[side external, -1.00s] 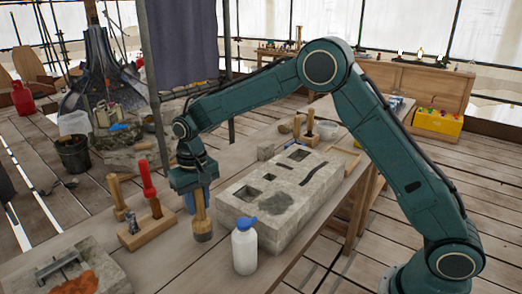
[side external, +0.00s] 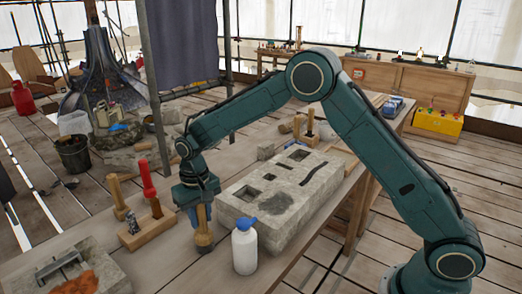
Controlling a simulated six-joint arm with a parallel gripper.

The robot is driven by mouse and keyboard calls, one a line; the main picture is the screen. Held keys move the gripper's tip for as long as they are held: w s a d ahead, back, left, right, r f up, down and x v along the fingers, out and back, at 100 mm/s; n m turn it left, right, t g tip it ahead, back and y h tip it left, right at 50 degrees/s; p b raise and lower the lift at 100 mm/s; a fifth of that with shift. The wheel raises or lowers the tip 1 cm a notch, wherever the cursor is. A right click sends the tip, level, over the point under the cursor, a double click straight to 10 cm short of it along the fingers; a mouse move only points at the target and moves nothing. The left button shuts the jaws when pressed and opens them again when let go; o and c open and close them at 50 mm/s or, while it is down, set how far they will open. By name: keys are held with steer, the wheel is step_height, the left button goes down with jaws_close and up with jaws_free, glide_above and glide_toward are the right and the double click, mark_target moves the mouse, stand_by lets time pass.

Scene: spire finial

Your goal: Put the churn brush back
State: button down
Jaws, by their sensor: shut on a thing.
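My gripper (side external: 199,201) is low over the near work table, left of the pale stone block. It is shut on the churn brush (side external: 203,234), a wooden-handled brush with a broader, darker lower end. The brush hangs roughly upright, brush end down, between a wooden tool holder and a white bottle. I cannot tell whether its lower end touches the table. The jaws hide the top of its handle. A blue thing (side external: 191,215) shows just behind the brush, mostly hidden by my gripper.
The wooden tool holder (side external: 146,233) with a red-handled tool (side external: 149,180) stands to the left. The white bottle with a blue cap (side external: 244,247) stands close at right. The stone block (side external: 283,190) has cut recesses. A stone tray (side external: 75,272) sits at lower left.

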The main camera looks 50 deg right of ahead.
steer(key=c, duration=1.1)
jaws_free()
step_height(320, 180, up, 12)
steer(key=shift+f, duration=0.1)
steer(key=shift+r, duration=0.25)
